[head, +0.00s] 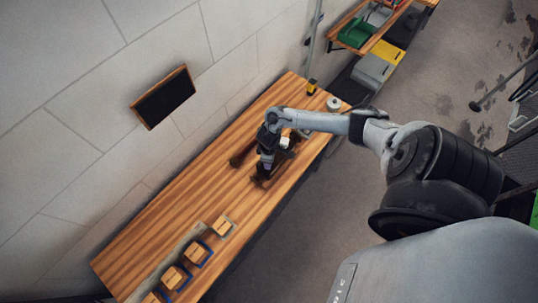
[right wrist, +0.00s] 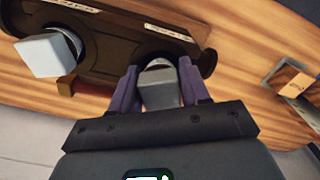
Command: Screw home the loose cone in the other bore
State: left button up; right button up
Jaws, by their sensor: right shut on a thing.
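A dark brown block with two bores (right wrist: 105,45) lies on the wooden bench in the right wrist view. A cone with a square grey head (right wrist: 45,55) stands in its left bore, tilted in the picture. A second cone with a square grey head (right wrist: 160,90) is at the right bore, between the fingers of my right gripper (right wrist: 160,84). The gripper is shut on that head; its fingers hide the cone's sides. In the head view my right gripper (head: 264,172) is over the dark block, which my arm largely hides. My left gripper is not in view.
The wooden bench (head: 165,225) runs along a pale wall with a dark framed board (head: 163,97). Several small wooden blocks (head: 198,252) stand at its near end. A white round thing (head: 333,103) and a yellow-black object (head: 311,87) stand at the far end.

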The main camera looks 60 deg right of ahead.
jog(key=shift+m, duration=0.6)
jog(key=o, duration=1.4)
jog(key=shift+c, duration=0.2)
jog(key=shift+o, duration=0.4)
jog(key=o, duration=0.4)
jog(key=shift+r, duration=0.2)
jog(key=shift+r, duration=1)
jog(key=shift+r, duration=0.1)
jog(key=shift+r, duration=2.45)
